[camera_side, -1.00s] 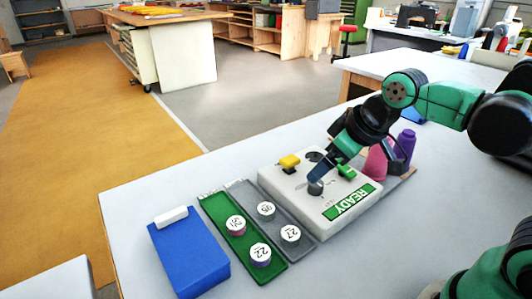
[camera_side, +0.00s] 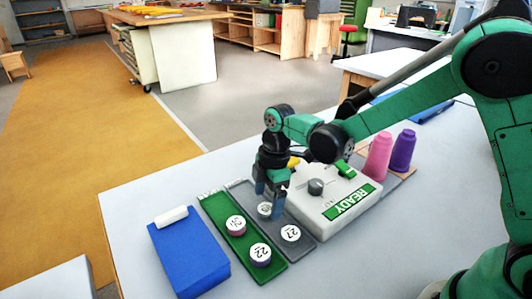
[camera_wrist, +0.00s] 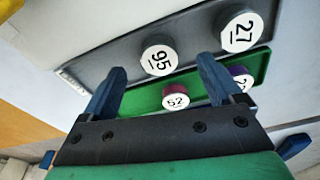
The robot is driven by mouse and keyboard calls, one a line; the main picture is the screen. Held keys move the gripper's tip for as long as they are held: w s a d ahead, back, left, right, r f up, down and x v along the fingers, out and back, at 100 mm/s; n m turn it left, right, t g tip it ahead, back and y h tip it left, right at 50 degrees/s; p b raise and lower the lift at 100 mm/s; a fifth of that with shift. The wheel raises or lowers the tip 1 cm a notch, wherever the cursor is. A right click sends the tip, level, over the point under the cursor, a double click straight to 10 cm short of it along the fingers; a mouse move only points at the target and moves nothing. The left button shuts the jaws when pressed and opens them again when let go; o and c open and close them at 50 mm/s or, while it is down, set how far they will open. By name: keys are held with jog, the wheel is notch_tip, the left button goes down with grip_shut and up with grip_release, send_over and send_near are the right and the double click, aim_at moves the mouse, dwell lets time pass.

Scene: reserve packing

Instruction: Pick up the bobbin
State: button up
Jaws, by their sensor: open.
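The bobbins are short discs with numbered white tops. Bobbin 95 (camera_side: 264,210) and bobbin 27 (camera_side: 290,233) are on the grey tray (camera_side: 266,228). Bobbin 52 (camera_side: 236,226), its number clearer in the wrist view (camera_wrist: 176,95), and bobbin 22 (camera_side: 260,255) are on the green tray (camera_side: 247,271). My gripper (camera_side: 269,208) is open and points down by bobbin 95, partly covering it. In the wrist view bobbin 95 (camera_wrist: 159,60) appears between the fingertips (camera_wrist: 162,66). Contact cannot be told. One finger partly hides bobbin 22 (camera_wrist: 243,82).
A white box with a green READY panel (camera_side: 348,202) and grey knob (camera_side: 316,187) stands to the right. Pink (camera_side: 377,158) and purple (camera_side: 403,150) cones stand behind it. A blue block (camera_side: 190,258) with a white bar (camera_side: 171,216) lies left.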

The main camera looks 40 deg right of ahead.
jog(key=shift+a+f, duration=0.15)
jog(key=shift+f, duration=1)
grip_shut()
jog(key=shift+r, duration=0.1)
